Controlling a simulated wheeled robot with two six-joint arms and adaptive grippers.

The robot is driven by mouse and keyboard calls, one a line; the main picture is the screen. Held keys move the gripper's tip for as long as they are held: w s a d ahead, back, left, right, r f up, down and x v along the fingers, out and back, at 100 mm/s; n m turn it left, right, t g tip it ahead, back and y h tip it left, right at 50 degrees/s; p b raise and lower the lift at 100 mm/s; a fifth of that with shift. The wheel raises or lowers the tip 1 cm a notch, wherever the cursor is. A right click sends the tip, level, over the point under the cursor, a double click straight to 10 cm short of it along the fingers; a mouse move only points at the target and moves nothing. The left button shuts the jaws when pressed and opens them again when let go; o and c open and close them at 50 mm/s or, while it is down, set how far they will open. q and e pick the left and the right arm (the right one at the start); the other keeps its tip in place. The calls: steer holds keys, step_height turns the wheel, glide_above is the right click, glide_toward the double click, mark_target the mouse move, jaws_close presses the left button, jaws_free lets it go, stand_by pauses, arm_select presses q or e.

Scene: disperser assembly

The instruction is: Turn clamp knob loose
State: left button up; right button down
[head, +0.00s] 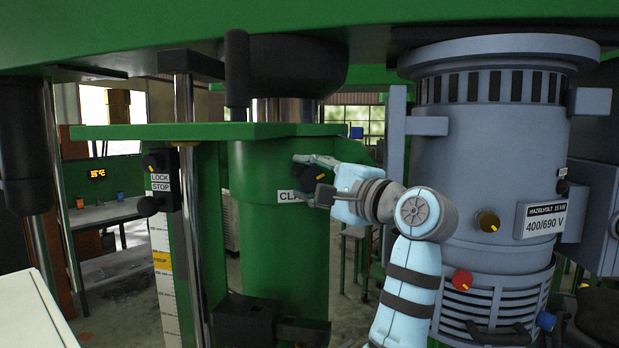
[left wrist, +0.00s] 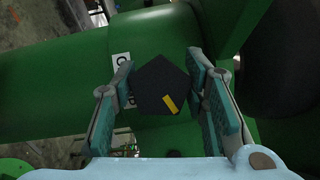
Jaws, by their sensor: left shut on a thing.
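The clamp knob (left wrist: 160,88) is a dark, many-sided knob with a yellow mark near one edge in the left wrist view. In the left wrist view my left gripper (left wrist: 161,64) frames the knob, with one finger on each side. In the head view the fingers partly hide the knob and the label's right end. My right gripper is not in view.
A lock/stop plate (head: 160,182) with black knobs is at left. A green plate (head: 200,131) juts out above my gripper.

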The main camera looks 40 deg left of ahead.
arm_select(q)
steer(key=o, duration=1.2)
steer(key=shift+s, duration=0.15)
